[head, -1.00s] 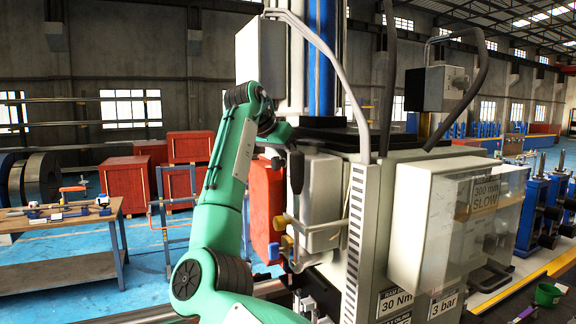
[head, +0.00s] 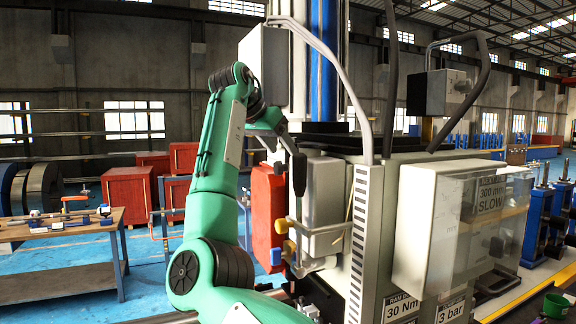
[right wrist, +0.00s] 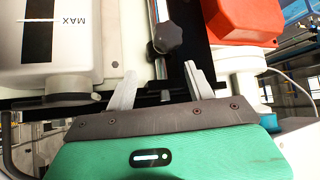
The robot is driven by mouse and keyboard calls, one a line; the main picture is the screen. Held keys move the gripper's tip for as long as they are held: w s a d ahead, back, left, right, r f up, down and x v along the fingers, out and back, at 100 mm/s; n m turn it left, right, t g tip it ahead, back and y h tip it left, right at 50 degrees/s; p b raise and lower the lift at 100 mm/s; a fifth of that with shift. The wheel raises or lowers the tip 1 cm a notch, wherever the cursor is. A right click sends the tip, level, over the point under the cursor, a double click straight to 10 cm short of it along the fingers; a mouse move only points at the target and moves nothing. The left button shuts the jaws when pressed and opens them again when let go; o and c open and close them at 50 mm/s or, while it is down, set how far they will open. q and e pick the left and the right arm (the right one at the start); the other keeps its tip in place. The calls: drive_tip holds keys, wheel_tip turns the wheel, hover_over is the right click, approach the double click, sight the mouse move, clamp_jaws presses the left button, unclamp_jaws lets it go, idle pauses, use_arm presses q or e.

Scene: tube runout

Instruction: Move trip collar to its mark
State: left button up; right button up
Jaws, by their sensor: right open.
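My right gripper (right wrist: 160,82) is open in the right wrist view, its two pale fingers spread apart with nothing between them. Ahead of the fingers, a slim upright metal rod (right wrist: 161,68) carries a dark round-ended piece (right wrist: 168,37); this looks like the trip collar with its knob, apart from the fingers. I cannot make out the mark. In the head view my right arm reaches up and over, with its dark gripper body (head: 298,172) beside the machine's front; the fingertips and the collar are hard to tell there. My left gripper is not in view.
A white reservoir marked MAX (right wrist: 62,42) stands close on the left in the wrist view, a red box (right wrist: 240,20) on the right. In the head view the machine cabinet (head: 375,235) fills the right, and a workbench (head: 65,240) stands at the left.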

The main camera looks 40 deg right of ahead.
drive_tip(key=b+v, duration=0.1)
drive_tip(key=v, duration=0.7)
